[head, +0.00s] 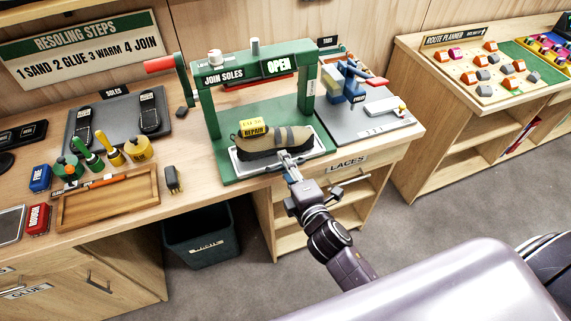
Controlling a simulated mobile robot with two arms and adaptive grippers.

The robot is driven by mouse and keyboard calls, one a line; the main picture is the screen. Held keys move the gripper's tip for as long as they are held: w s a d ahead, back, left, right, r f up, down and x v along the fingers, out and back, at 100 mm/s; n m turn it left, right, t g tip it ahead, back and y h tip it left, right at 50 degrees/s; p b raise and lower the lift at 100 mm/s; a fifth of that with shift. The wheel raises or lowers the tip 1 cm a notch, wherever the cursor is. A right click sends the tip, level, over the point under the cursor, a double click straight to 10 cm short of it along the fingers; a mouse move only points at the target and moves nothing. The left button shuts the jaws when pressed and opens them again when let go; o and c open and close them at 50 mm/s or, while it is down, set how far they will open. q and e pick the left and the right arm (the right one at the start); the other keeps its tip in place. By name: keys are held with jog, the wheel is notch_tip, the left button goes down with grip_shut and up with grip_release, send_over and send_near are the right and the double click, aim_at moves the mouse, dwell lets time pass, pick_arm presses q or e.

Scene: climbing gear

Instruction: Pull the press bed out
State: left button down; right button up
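The green press (199,93) stands on the workbench, with a red-handled crank at its left and an "OPEN" sign on its top beam. Its press bed (241,167) is a light metal tray low at the front of the press. A brown and dark shoe (275,143) with a yellow "REPAIR" tag (252,129) lies on the bed. My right gripper (286,160) is at the front edge of the bed, by its handle. The fingers are small here, and I cannot tell whether they are shut on it. My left gripper is not in view.
A wooden tray (140,190), bottles and a grey soles mat (110,113) lie left of the press. A grey board with a blue clamp (354,82) stands to the right. A dark bin (203,254) stands below the bench. The floor right of my arm is clear.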

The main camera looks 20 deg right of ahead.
jog(key=shift+s, duration=0.4)
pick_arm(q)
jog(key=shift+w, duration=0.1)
pick_arm(e)
jog(key=v, duration=1.1)
jog(key=shift+r, duration=0.1)
